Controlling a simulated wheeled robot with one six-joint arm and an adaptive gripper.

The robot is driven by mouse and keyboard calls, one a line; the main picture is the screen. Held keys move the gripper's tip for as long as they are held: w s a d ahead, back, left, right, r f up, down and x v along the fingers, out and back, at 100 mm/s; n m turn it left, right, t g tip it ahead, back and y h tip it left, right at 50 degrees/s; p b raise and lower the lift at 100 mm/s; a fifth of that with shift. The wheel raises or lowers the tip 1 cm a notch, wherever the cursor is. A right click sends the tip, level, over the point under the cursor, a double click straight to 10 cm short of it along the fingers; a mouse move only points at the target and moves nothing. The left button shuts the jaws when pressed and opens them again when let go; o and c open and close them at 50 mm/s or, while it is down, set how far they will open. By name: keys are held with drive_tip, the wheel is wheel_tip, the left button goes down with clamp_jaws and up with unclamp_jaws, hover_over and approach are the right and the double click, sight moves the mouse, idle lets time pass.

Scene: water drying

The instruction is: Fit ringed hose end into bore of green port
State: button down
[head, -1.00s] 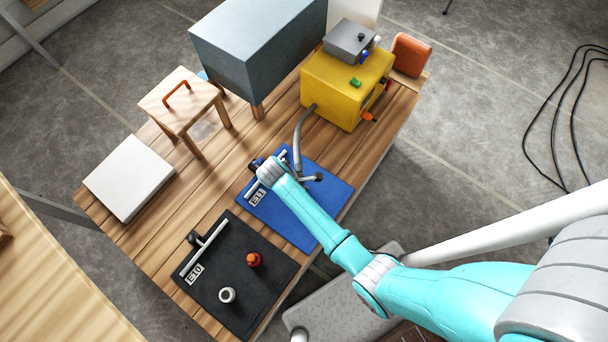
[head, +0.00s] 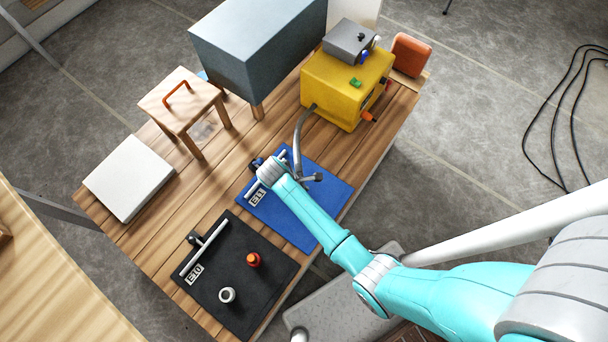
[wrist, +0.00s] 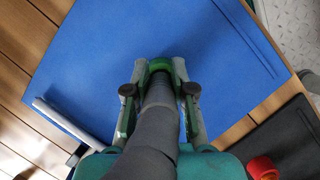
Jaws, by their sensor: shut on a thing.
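A grey hose (head: 299,132) leaves the lower left side of the yellow box (head: 335,91) and curves down to my gripper (head: 316,177) above the blue mat (head: 331,208). In the wrist view, my gripper (wrist: 160,86) is shut on the hose (wrist: 157,125), with a finger on each side. A green ring (wrist: 160,65) shows at the hose's far end, between the fingertips.
A black mat (head: 226,312) holds a red-orange piece (head: 253,260) and a white ring (head: 227,295). A large grey-blue box (head: 250,45), a small wooden stool (head: 180,95) and a white slab (head: 128,177) stand along the back. An orange knob (head: 368,117) sticks out from the yellow box.

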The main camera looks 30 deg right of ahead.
drive_tip(key=shift+f, duration=0.5)
drive_tip(key=c, duration=0.9)
unclamp_jaws()
drive_tip(key=shift+r, duration=0.1)
drive_tip(key=v, duration=1.2)
drive_tip(key=shift+s, duration=0.1)
